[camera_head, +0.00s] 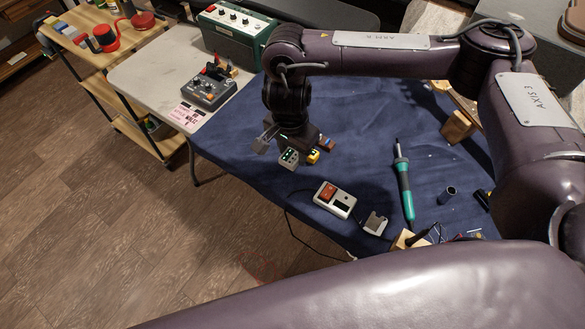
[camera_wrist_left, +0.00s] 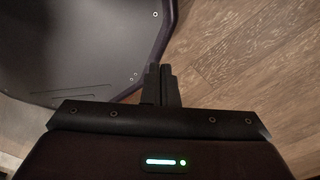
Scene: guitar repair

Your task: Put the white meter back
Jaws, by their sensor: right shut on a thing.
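A white box with a red patch and a dark dial (camera_head: 335,198), the clearest match for a white meter, lies on the blue mat, apart from both grippers. My right gripper (camera_head: 289,150) points down over the mat's left part, behind that box. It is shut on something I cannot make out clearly. My left gripper (camera_wrist_left: 160,85) is shut and empty in the left wrist view, above the wooden floor.
The blue mat (camera_head: 385,115) covers much of the table. A grey device (camera_head: 209,91) and a green amplifier (camera_head: 234,35) stand at the back left.

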